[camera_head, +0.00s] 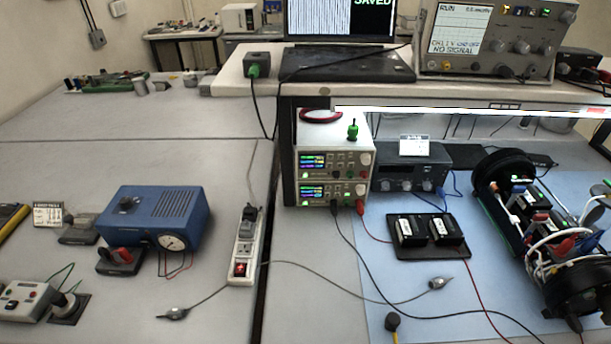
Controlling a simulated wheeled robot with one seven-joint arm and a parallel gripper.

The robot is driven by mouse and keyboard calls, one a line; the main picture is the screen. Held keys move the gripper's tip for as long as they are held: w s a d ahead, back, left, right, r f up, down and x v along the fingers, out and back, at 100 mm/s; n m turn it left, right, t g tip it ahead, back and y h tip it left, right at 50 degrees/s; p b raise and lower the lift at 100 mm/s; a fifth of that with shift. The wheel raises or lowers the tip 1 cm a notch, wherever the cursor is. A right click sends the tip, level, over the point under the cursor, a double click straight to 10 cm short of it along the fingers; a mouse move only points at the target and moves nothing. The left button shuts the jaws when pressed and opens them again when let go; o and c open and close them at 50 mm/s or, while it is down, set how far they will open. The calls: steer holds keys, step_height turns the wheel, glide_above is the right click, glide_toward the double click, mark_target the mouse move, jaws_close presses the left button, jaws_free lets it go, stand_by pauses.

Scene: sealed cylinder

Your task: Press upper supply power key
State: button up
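Two bench power supplies stand stacked under the raised shelf, left of the blue mat. The upper supply (341,146) has a pale case and a front panel with a small lit display (313,161), small keys and a knob at the right. Its power key is too small to tell apart from the other keys. The lower supply (345,196) sits directly beneath, with a lit display too, and red and black leads at its front. My gripper is not in view.
A green-topped item (352,129) stands on the upper supply. A power strip (243,248), blue box (155,217) and black tray (428,248) lie nearby. Leads cross the front bench. A cabled device with black round ends (503,171) fills the right. The shelf (300,88) overhangs the supplies.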

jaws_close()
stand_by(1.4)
